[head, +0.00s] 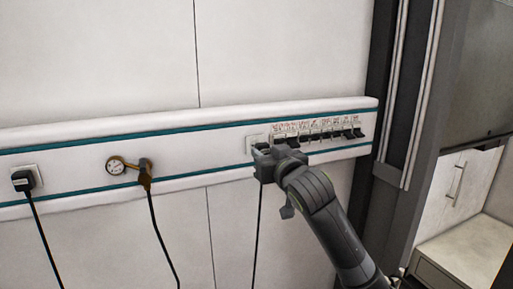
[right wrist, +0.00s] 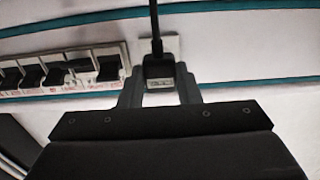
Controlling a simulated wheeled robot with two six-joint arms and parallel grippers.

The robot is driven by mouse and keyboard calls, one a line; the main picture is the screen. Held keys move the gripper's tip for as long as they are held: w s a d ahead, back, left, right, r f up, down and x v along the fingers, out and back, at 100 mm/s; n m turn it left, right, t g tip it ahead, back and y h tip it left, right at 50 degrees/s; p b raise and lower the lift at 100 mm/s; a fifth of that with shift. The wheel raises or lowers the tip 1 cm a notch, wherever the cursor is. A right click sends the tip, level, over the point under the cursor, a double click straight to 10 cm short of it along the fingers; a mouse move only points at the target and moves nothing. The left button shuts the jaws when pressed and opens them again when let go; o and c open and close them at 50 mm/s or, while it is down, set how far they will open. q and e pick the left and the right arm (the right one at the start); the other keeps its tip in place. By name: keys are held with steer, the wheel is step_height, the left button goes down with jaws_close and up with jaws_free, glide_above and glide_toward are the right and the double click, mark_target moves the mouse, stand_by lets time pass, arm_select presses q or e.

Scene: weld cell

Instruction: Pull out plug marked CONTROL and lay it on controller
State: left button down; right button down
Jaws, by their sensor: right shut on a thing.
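My right gripper (head: 266,155) is at the wall rail, in front of a white socket plate (head: 254,140). In the right wrist view its two fingers (right wrist: 160,88) are shut on a black plug (right wrist: 158,68) with a small pale label too blurred to read. The plug's black cord (right wrist: 154,22) also shows hanging below my gripper in the head view (head: 257,235). The plug is up against the socket plate (right wrist: 172,44); whether it is fully seated cannot be told. My left gripper is not in view. I see nothing that is clearly the controller.
A row of black switches (head: 318,134) is right of the gripper. A cabinet (head: 468,185) stands at far right.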

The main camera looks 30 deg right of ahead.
steer(key=shift+s+a, duration=0.1)
steer(key=shift+s, duration=1.25)
